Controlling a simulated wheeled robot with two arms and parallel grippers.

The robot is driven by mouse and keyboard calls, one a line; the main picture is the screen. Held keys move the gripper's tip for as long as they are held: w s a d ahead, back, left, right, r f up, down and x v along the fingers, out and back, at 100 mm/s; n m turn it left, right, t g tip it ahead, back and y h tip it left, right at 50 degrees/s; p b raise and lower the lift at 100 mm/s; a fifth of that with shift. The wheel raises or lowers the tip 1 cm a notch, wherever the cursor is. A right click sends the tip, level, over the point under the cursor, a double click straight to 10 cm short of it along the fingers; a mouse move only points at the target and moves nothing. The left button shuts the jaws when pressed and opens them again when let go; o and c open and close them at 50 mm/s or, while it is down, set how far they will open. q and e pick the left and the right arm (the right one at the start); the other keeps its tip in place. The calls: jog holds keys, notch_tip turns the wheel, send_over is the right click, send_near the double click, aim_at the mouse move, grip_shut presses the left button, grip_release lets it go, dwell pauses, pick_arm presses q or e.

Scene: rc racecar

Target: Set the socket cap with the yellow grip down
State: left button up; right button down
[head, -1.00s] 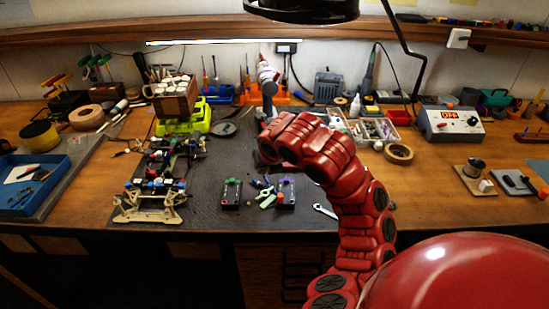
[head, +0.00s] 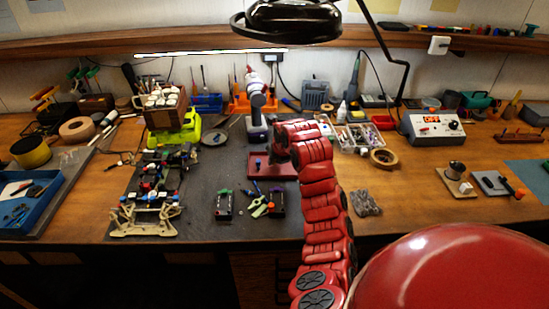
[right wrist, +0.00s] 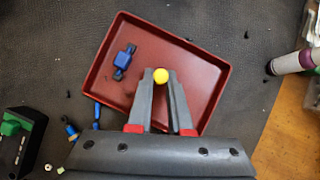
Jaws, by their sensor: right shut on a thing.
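The yellow grip of the socket cap (right wrist: 160,75) shows as a small round ball between the fingertips of my right gripper in the right wrist view. The rest of the cap is hidden. My right gripper (right wrist: 161,83) is shut on it, over a shallow red tray (right wrist: 217,80). I cannot tell how high above the tray floor the cap is. In the head view my right gripper (head: 277,153) is beside and over the tray (head: 257,178), and the cap cannot be made out. My left gripper is not in view.
A blue piece (right wrist: 124,60) lies in the tray's left part; the tray's right part looks empty. Two small black boxes (head: 224,206) and small tools lie in front of the tray. A white and purple drill (head: 256,110) stands behind it. A grey bundle (head: 364,203) lies right of my arm.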

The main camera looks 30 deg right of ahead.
jog(key=shift+f, duration=0.25)
jog(key=shift+f, duration=0.1)
jog(key=shift+f, duration=0.15)
jog(key=c, duration=0.8)
grip_release()
jog(key=shift+c, duration=0.2)
